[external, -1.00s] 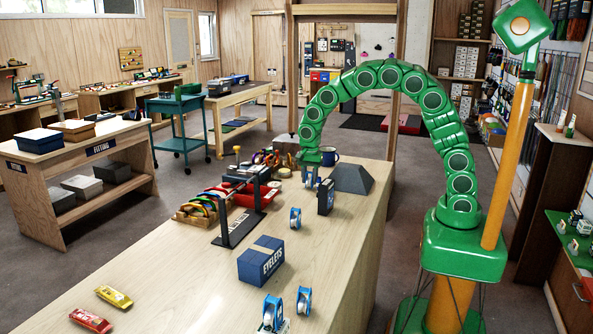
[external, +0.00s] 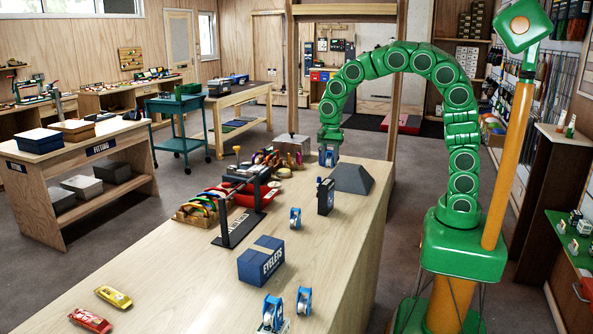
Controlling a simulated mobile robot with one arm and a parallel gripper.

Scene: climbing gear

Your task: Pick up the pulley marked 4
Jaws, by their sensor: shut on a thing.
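My gripper (external: 329,147) is at the end of the green arm, above the far part of the long workbench. It is shut on a small blue pulley (external: 329,158), which hangs below it, clear of the bench. No number can be read on it. Another blue pulley (external: 295,218) stands mid-bench. Two more blue pulleys stand near the front: one (external: 304,302) to the right and one (external: 272,312) to the left. Their marks are too small to read.
The EYELETS box (external: 262,261), a black stand (external: 238,228) and coloured gear lie left. The bench's front middle (external: 190,290) is clear.

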